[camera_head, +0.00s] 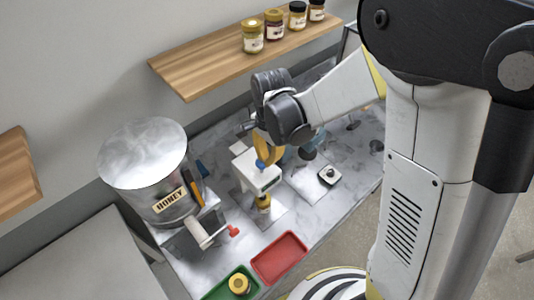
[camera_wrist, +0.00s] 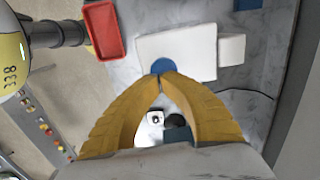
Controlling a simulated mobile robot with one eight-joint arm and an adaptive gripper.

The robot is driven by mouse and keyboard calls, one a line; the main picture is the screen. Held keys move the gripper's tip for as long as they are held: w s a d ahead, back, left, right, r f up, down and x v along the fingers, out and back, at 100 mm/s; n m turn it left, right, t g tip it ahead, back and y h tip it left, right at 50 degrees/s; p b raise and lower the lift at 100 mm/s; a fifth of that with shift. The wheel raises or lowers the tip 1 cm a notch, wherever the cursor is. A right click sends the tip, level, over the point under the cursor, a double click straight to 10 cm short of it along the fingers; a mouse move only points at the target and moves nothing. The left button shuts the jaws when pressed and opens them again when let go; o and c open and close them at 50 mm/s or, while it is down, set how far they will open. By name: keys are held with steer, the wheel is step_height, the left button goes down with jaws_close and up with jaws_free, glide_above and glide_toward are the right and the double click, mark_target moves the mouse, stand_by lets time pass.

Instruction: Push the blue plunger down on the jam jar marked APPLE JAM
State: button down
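A blue plunger (camera_head: 261,164) sits on top of a white press (camera_head: 258,179). In the wrist view the plunger (camera_wrist: 163,66) is a round blue cap at the edge of the white press (camera_wrist: 190,48). A small amber jar (camera_head: 264,204) stands under the press; its label is too small to read. My gripper (camera_head: 266,158) points down at the plunger. In the wrist view the yellow fingertips (camera_wrist: 162,77) meet and overlap the near edge of the blue cap. I cannot tell whether they touch it. Nothing shows held between them.
A metal honey tank (camera_head: 145,175) stands left of the press. A red tray (camera_head: 279,258) and a green tray (camera_head: 218,291) holding a jar (camera_head: 239,284) lie in front. A wooden shelf (camera_head: 190,72) with several jars is behind. A small scale-like device (camera_head: 328,175) lies to the right.

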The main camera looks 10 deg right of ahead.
steer(key=shift+s+f+b, duration=0.15)
steer(key=shift+f+b, duration=0.3)
steer(key=shift+f, duration=0.5)
steer(key=shift+r, duration=0.1)
